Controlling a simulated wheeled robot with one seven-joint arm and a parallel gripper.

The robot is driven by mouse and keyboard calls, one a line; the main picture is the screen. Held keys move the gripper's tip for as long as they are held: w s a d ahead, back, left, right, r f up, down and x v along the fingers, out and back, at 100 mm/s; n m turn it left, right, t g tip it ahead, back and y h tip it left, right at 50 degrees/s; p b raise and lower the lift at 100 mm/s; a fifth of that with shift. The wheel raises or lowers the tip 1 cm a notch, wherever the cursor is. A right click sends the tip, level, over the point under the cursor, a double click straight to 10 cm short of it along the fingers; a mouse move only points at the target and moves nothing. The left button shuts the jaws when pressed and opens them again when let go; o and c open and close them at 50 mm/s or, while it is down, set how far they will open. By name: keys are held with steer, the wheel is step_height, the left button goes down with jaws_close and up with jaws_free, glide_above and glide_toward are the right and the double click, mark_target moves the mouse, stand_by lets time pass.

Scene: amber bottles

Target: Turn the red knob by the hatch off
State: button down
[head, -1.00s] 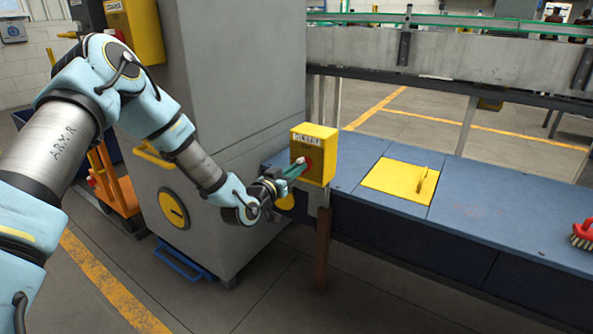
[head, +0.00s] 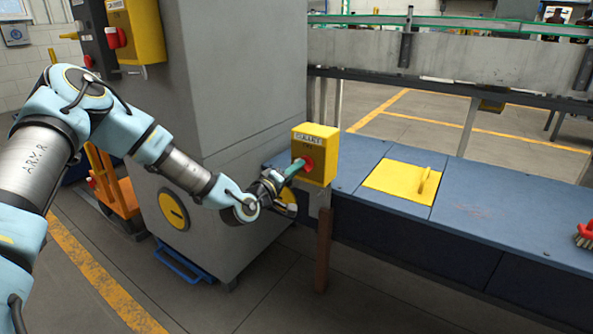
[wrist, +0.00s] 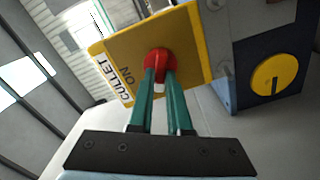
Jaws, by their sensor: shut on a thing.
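The red knob (wrist: 158,62) sits on the face of a yellow box (wrist: 190,35) marked CULLET, with ON lettered beside the knob. In the head view the yellow box (head: 325,150) stands on a post at the left end of the blue bench, and part of the red knob (head: 308,164) shows. My gripper (wrist: 160,75) has its two green fingers shut on the knob, one on each side. In the head view my gripper (head: 297,168) reaches the box from the left. The yellow hatch (head: 398,188) with its upright handle lies closed on the bench, right of the box.
A grey cabinet (head: 240,80) stands behind my arm. Another yellow box (head: 143,30) with a red knob (head: 116,38) is at the upper left. A red brush (head: 585,236) lies at the right edge of the blue bench (head: 490,220). The bench between hatch and brush is clear.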

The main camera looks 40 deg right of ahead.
steer(key=n, duration=0.5)
steer(key=shift+f+b, duration=0.2)
steer(key=shift+b, duration=0.1)
steer(key=shift+n, duration=0.3)
steer(key=c, duration=0.9)
jaws_free()
steer(key=shift+o, duration=0.2)
steer(key=shift+r, duration=0.1)
steer(key=shift+a, duration=0.1)
steer(key=v, duration=1)
steer(key=shift+a, duration=0.35)
